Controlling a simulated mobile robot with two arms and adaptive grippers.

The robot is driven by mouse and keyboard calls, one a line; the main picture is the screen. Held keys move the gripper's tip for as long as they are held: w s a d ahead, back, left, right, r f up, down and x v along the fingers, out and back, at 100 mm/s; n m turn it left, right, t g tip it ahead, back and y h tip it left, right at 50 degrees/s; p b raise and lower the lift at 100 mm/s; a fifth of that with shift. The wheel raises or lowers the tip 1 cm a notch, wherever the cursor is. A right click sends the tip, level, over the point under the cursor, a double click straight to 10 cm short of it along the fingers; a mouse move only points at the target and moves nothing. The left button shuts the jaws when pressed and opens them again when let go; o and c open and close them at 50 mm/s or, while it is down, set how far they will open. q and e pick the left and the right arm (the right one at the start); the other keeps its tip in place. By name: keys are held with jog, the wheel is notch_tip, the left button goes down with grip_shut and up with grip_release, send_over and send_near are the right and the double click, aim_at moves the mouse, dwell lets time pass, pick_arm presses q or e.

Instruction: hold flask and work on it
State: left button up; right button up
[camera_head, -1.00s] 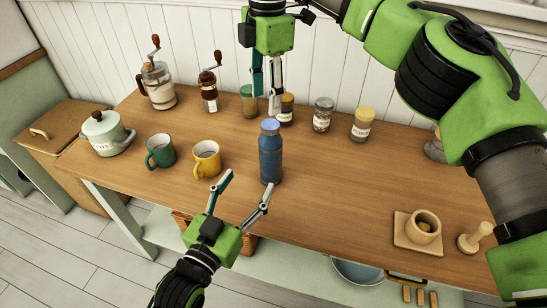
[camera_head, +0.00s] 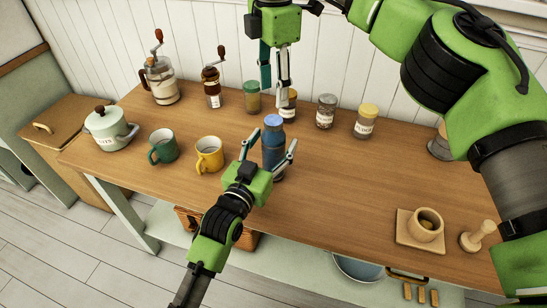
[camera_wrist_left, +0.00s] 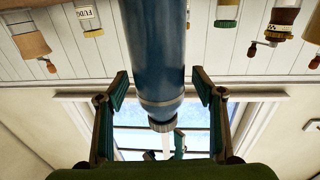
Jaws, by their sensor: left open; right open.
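The blue flask (camera_head: 273,148) stands upright on the wooden table, with a lighter blue cap. My left gripper (camera_head: 269,152) is open, its fingers on either side of the flask. In the left wrist view the flask (camera_wrist_left: 155,50) appears between the two spread fingers (camera_wrist_left: 160,95), with a visible gap to each; its cap end is in view. My right gripper (camera_head: 274,85) is open and points down above and behind the flask, near the back jars. It holds nothing that I can see.
A yellow mug (camera_head: 209,155) and a green mug (camera_head: 163,147) stand left of the flask. Jars, including one with a yellow lid (camera_head: 366,122), line the back. A mortar (camera_head: 425,224) and pestle (camera_head: 477,237) are at the right. The table's front middle is clear.

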aim_at(274, 120)
pick_arm(q)
jog(key=shift+w, duration=0.15)
grip_shut()
dwell(0.4)
pick_arm(e)
jog(key=shift+f, duration=4)
